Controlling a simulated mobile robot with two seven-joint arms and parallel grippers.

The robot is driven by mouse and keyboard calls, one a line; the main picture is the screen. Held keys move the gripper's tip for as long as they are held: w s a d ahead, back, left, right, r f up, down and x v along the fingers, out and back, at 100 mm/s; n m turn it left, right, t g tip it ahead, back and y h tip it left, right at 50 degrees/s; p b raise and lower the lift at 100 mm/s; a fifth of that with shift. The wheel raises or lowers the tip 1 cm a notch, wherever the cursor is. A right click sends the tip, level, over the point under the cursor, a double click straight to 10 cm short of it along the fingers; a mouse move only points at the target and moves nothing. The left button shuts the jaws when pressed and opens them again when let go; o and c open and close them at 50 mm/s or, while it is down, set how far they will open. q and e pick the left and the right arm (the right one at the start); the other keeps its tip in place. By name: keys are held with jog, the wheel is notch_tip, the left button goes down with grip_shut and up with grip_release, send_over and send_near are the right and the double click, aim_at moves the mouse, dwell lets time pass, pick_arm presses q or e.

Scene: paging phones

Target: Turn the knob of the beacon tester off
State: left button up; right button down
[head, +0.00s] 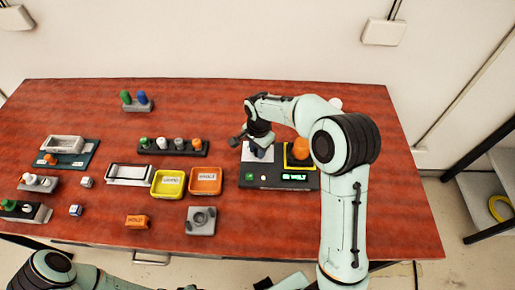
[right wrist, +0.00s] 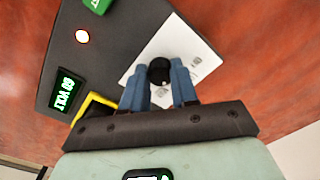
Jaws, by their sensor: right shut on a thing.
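The beacon tester (head: 262,183) is a dark box on the right part of the table, with a lit green display (head: 294,177) and a white panel (head: 245,153). An orange beacon (head: 300,149) stands in its yellow frame. In the right wrist view, the black knob (right wrist: 159,71) sits over the white panel (right wrist: 186,45), between the blue fingers of my right gripper (right wrist: 160,82), which is shut on it. My right gripper (head: 259,149) partly hides the knob in the head view. My left gripper is out of view.
Left of the tester are an orange tray (head: 205,190), a yellow tray (head: 167,191) and a grey block (head: 201,221). A dark rack (head: 172,152) holds several coloured pegs. More fixtures stand at the far left. The table's back right is mostly clear.

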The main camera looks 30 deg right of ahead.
jog(key=n, duration=0.3)
jog(key=shift+n, duration=0.3)
jog(key=n, duration=0.3)
jog(key=shift+r+n, duration=0.1)
jog(key=shift+n, duration=0.2)
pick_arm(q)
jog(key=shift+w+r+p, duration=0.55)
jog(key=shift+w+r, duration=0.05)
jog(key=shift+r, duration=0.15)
pick_arm(e)
jog(key=n, duration=0.6)
jog(key=shift+d+n, duration=0.1)
jog(key=shift+n, duration=0.2)
jog(key=c, duration=0.9)
grip_release()
jog(key=shift+o, duration=0.2)
